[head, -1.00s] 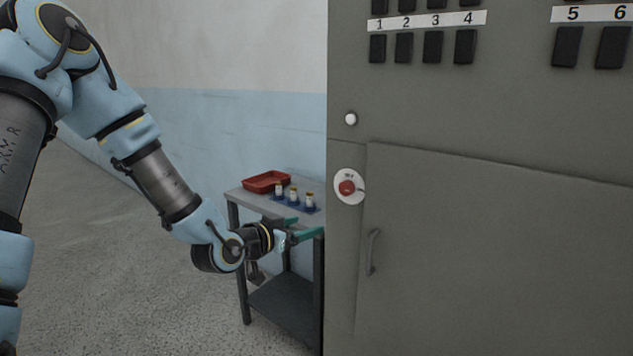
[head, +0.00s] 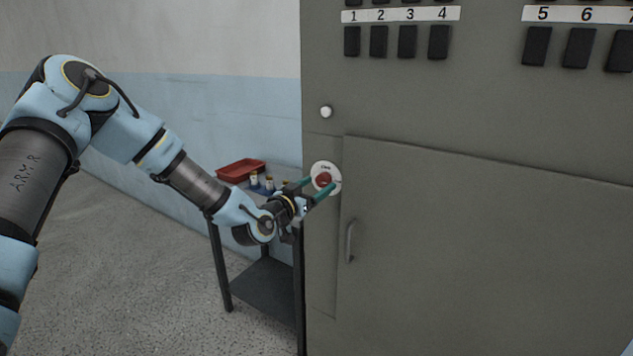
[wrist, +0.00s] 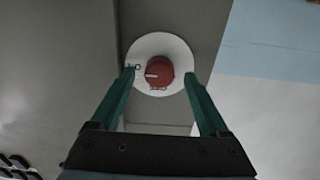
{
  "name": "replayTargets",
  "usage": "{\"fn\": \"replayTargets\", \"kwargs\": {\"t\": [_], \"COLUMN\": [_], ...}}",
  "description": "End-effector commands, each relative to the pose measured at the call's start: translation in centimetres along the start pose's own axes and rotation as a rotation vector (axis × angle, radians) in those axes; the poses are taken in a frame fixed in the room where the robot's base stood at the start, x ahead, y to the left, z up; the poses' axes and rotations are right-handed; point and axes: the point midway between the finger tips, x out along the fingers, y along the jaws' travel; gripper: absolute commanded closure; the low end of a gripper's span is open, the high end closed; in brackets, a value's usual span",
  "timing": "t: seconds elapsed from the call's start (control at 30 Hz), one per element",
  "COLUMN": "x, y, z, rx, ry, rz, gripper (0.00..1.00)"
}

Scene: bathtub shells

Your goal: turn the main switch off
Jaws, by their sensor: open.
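The main switch (head: 323,180) is a red round knob on a white disc, on the front of the grey cabinet near its left edge. In the wrist view the red knob (wrist: 159,71) lies between and just beyond the two green fingertips, with a pale mark on its left side. The white disc (wrist: 160,46) shows around it, with small lettering at its left. My gripper (head: 319,188) is open and empty, its fingers reaching toward the knob. It also shows in the wrist view (wrist: 158,76). I cannot tell whether the fingers touch the disc.
The grey cabinet (head: 450,260) has a closed door with a handle (head: 350,241). A white button (head: 326,112) is above the switch. Numbered black switches (head: 408,41) are higher up. A side table (head: 265,290) with a red tray (head: 240,169) and small bottles stands behind my gripper.

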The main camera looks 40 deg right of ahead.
Motion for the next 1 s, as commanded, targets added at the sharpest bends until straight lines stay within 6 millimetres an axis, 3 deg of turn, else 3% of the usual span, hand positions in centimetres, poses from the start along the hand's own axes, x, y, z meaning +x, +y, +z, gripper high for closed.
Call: {"fn": "replayTargets", "kwargs": {"t": [0.33, 1.0], "x": [0.37, 0.34], "y": [-0.01, -0.01], "z": [0.06, 0.04], "rx": [0.000, 0.000], "ry": [-0.001, -0.001], "rz": [0.000, 0.000], "gripper": [0.22, 0.98]}}
